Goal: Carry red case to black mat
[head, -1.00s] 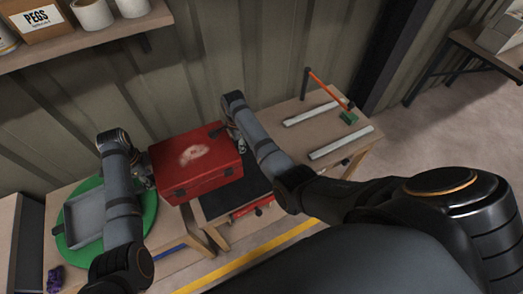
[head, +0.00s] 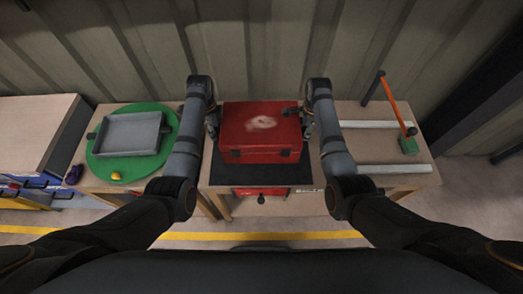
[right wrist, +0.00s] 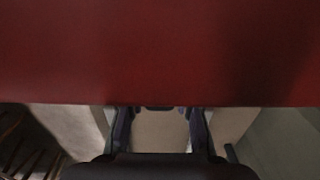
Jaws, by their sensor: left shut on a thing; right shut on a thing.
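The red case (head: 260,128), with a pale worn patch on its lid, is held level between my two grippers. My left gripper (head: 213,125) is shut on its left side and my right gripper (head: 306,127) is shut on its right side. The black mat (head: 226,174) shows below the case, at its left and front edges. The case covers most of the mat, and I cannot tell whether it touches it. In the right wrist view the red case (right wrist: 160,55) fills the upper half, above the fingers.
On the left, a grey tray (head: 131,146) sits on a green disc (head: 104,168), with a small yellow thing (head: 116,176) near it. On the right are pale rails (head: 381,169) and an orange-armed tool with a green block (head: 409,146). The wall stands close behind.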

